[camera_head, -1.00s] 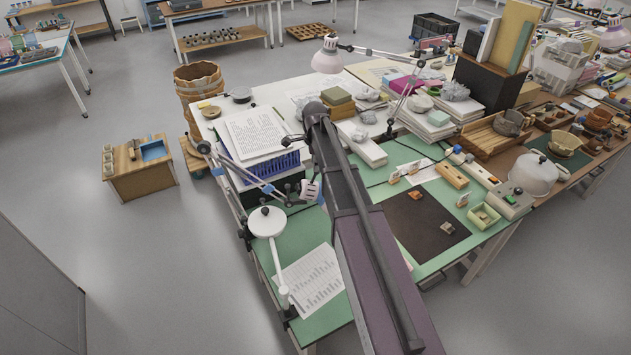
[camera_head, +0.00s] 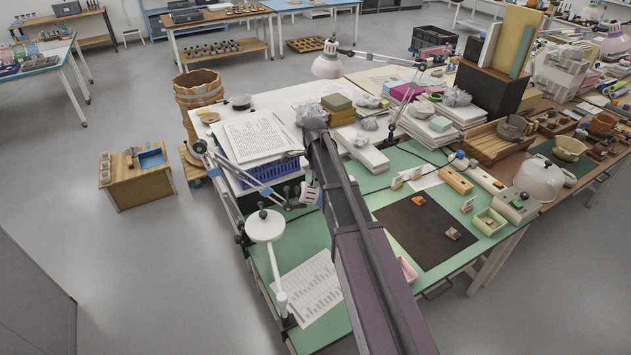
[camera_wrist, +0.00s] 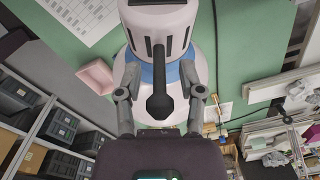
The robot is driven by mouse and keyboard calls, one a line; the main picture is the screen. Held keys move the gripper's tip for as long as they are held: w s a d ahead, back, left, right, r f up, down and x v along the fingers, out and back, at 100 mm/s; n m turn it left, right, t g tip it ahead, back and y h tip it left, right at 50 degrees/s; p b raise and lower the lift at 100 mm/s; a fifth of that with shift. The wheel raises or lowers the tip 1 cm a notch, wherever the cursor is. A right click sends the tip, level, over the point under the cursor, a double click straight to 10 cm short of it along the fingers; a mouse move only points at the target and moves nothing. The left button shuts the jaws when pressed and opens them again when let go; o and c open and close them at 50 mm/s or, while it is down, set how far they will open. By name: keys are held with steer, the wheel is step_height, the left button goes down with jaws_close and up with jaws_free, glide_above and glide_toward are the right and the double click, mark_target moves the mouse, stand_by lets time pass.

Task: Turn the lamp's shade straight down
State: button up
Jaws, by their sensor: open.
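The lamp's shade (camera_wrist: 178,20) is white with dark vent slots and a blue band, and fills the top middle of the wrist view. A black handle (camera_wrist: 160,98) on it points toward my wrist. My gripper (camera_wrist: 160,72) is open, with one finger on each side of the handle and the shade's end. I cannot tell whether the fingers touch it. In the head view the slotted shade (camera_head: 310,193) shows just left of my arm, near the lamp's jointed arm with blue joints (camera_head: 265,189). My arm hides the rest and most of my gripper.
The green table (camera_head: 312,237) carries a printed sheet (camera_head: 308,287), a round white lamp-like piece (camera_head: 265,226) and a dark mat (camera_head: 422,232). A pink tray (camera_head: 407,268) lies by my arm. A blue basket (camera_head: 272,171) under papers stands left of the shade.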

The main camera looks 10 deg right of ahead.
jaws_close()
